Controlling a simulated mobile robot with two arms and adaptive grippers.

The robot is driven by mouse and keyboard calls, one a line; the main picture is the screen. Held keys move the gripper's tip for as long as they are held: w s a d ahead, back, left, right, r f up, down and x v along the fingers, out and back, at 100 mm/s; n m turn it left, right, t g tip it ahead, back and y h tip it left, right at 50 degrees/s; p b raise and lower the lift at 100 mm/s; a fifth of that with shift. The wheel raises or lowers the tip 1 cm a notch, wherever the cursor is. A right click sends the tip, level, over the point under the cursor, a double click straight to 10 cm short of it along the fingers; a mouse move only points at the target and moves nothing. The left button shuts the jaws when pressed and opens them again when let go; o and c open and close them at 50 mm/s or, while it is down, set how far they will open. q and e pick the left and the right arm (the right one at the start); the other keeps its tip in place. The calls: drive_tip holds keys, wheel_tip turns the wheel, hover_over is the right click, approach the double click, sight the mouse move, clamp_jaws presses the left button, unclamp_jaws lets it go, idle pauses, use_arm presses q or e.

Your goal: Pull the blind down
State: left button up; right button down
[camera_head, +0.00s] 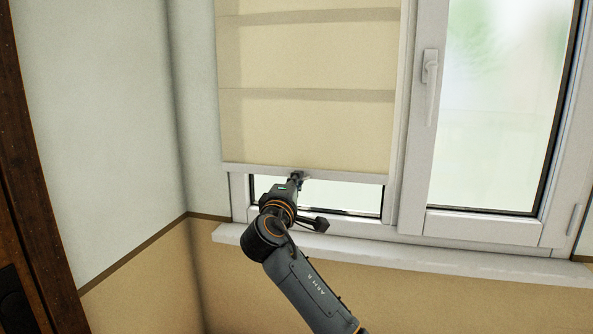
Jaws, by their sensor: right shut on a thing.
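The cream blind (307,125) hangs over the left window and covers most of it. Its pale bottom bar (345,178) sits a little above the lower window frame, and a strip of glass (345,201) shows below it. My right gripper (299,175) is at the middle of the bottom bar and is shut on it. My own wrist hides part of the glass and frame below the bar. My left gripper is not in view.
A white window sill (450,257) juts out below the window, close to my right forearm. The right window (490,110) has no blind over it and has a white handle (430,75). A dark wooden edge (30,190) stands at the far left.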

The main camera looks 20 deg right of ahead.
drive_tip(key=shift+f, duration=0.7)
drive_tip(key=c, duration=1.5)
unclamp_jaws()
drive_tip(key=v, duration=1.2)
